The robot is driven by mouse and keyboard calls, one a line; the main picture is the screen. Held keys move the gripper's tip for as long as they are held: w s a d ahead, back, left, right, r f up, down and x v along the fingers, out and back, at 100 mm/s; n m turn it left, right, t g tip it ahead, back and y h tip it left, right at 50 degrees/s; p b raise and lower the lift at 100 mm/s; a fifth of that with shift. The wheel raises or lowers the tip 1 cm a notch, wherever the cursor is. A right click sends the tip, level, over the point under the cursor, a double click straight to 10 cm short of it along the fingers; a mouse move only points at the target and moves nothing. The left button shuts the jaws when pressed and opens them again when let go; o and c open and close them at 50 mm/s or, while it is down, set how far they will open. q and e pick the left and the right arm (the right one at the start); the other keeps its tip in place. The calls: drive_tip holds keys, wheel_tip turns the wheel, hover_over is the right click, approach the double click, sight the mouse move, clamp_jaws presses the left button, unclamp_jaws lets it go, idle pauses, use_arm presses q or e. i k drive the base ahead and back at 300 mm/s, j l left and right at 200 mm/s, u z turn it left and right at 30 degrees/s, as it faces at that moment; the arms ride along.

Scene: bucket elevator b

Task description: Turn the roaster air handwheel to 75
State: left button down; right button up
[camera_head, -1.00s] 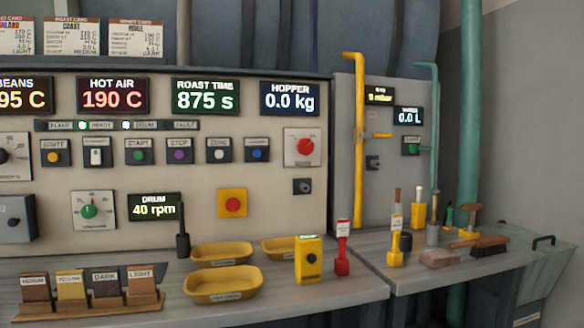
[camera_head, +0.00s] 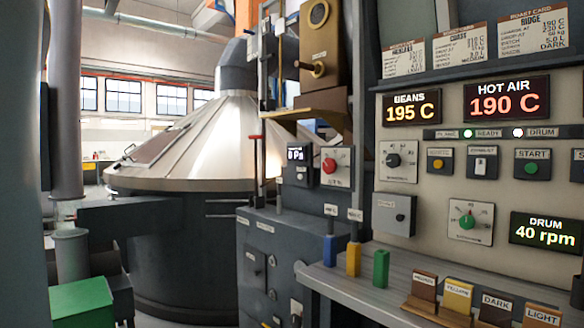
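No control in view can be clearly read as the roaster air handwheel. One candidate is a red knob (camera_head: 329,166) on a white scale plate, beside a small display (camera_head: 297,153) that seems to read 0 Pa. Another is a brass-coloured handle (camera_head: 317,68) on a brown-gold housing above it. The labels there are too small to read, so I cannot tell any setting. Neither of my grippers shows in this view.
The control panel at right carries a black knob (camera_head: 393,160), a green drum knob (camera_head: 467,222) and displays. A grey bench (camera_head: 345,283) holds coloured blocks and sample cards. A large metal cone-topped vessel (camera_head: 190,150) stands at left. A green box (camera_head: 82,305) is lower left.

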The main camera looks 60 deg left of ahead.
sight(330, 165)
drive_tip(key=u, duration=1.6)
drive_tip(key=i+j, duration=0.5)
drive_tip(key=j+z, duration=0.05)
drive_tip(key=j, duration=0.05)
